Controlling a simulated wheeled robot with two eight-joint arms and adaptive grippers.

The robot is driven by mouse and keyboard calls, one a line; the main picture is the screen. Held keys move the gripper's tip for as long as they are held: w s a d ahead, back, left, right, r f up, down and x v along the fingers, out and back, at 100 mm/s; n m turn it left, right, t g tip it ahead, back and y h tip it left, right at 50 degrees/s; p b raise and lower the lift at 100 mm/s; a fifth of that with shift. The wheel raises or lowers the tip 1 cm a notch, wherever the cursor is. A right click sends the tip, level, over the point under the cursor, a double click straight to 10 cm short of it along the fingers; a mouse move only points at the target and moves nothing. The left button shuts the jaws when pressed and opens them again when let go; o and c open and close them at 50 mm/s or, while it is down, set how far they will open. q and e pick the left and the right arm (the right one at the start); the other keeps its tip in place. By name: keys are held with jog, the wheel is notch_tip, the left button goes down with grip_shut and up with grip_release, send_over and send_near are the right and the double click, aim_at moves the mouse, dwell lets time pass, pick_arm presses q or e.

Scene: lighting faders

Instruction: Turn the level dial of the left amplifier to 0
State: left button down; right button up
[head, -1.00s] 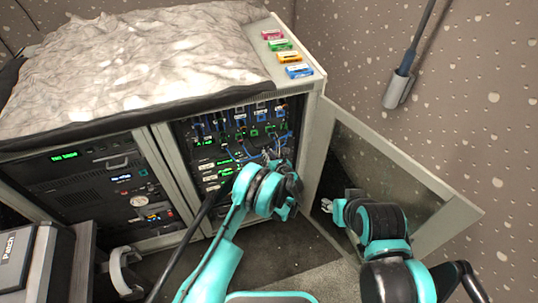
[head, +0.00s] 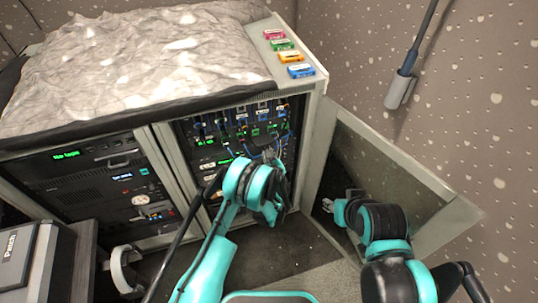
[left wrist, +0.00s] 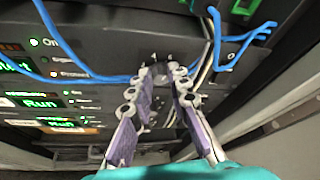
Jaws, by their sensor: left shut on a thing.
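The equipment rack (head: 315,130) stands open, with dark units and green displays inside. My left gripper (head: 273,157) reaches into its right bay, against the front of the units. In the left wrist view the fingers (left wrist: 164,78) of my left gripper are closed round a small dark part on a black panel. This looks like a dial, but the fingertips mostly hide it and its setting cannot be read. My right gripper (head: 327,205) hangs near the open rack door, away from the units, too small to read its opening.
Blue cables (left wrist: 75,65) run close around my left fingers. The open door (head: 385,165) stands to the right of the rack. Several coloured tapes (head: 289,56) lie on the rack's top right edge. A crumpled cover (head: 140,62) lies over the top.

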dwell(0.3)
pick_arm(q)
jog(key=c, duration=1.4)
grip_release()
jog(key=shift+c, duration=0.2)
notch_tip(320, 180, up, 10)
